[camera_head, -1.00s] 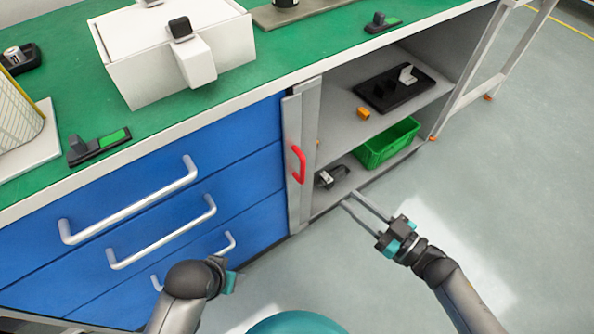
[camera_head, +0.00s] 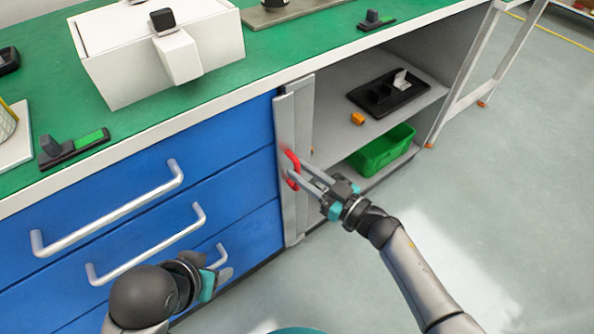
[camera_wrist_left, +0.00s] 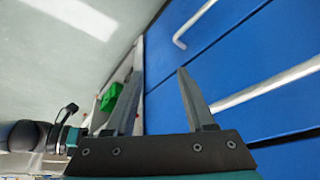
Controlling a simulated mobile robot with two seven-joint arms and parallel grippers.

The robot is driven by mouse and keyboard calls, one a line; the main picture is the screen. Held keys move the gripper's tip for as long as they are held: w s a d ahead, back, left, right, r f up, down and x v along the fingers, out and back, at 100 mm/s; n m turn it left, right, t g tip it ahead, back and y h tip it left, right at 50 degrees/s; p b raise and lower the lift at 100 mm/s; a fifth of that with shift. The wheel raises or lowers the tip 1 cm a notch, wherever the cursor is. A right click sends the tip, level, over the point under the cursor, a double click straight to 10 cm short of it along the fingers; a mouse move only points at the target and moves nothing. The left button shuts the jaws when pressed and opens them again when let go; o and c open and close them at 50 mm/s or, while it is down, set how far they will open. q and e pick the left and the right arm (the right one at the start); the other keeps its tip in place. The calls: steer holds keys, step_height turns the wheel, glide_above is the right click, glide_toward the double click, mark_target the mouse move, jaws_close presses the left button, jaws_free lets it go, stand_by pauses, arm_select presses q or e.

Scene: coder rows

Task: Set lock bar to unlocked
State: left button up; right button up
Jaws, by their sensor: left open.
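An upright grey bar (camera_head: 284,215) with a red handle (camera_head: 284,160) stands at the right edge of the blue drawers; I take it to be the lock bar. My right gripper (camera_head: 295,170) is at the red handle, its two fingers reaching to it and partly covering it. Whether the fingers are closed on the handle I cannot tell. My left gripper (camera_head: 222,266) is in front of the lower drawers, away from the bar. In the left wrist view its fingers (camera_wrist_left: 158,85) are apart with nothing between them.
Drawer handles (camera_head: 108,210) stick out at the left. The open shelf (camera_head: 350,135) right of the bar holds a black tray (camera_head: 392,92), an orange block (camera_head: 357,119) and a green bin (camera_head: 377,158). A white box (camera_head: 120,78) stands on the green bench top. The floor at right is clear.

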steer(key=shift+x, duration=0.9)
steer(key=shift+c, duration=0.3)
jaws_close()
stand_by(0.5)
